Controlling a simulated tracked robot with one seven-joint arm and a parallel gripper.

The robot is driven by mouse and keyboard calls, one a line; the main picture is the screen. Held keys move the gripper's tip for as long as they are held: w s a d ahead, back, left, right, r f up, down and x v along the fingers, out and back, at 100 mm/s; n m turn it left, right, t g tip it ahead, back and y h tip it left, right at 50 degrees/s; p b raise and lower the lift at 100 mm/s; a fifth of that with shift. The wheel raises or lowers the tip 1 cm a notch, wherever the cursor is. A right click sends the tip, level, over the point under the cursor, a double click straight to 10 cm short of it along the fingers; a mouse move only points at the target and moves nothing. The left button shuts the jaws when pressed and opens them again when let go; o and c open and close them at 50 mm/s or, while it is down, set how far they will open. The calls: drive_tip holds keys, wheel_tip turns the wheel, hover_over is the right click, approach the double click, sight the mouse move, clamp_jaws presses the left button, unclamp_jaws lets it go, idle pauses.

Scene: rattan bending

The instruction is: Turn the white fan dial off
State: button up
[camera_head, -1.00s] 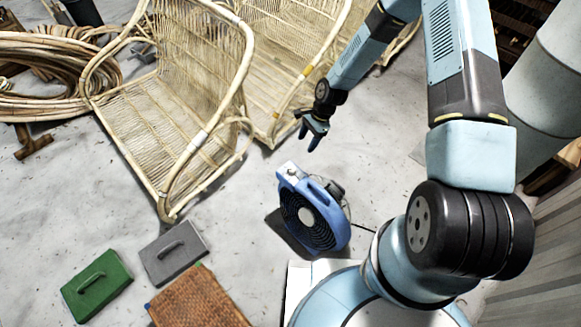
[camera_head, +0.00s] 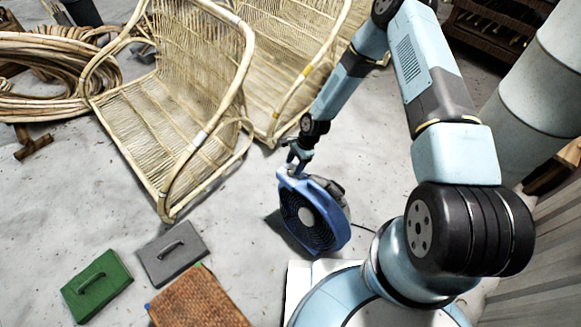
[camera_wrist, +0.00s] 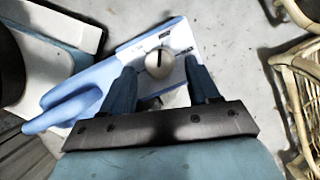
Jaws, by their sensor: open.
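The blue fan (camera_head: 312,215) stands on the floor in front of my base, with its round grille facing left and toward the camera. In the wrist view its blue housing (camera_wrist: 85,90) has a light panel with a round off-white dial (camera_wrist: 159,64) that carries a dark pointer line. My gripper (camera_head: 293,165) is just above the fan's top corner, and its arm hides the dial in the head view. In the wrist view my gripper (camera_wrist: 160,85) is open, with one finger to each side of the dial and the dial a little beyond the fingertips. Contact cannot be told.
Rattan chairs (camera_head: 170,110) stand behind and left of the fan. A cable (camera_head: 363,228) runs from the fan.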

drive_tip(key=shift+x, duration=1)
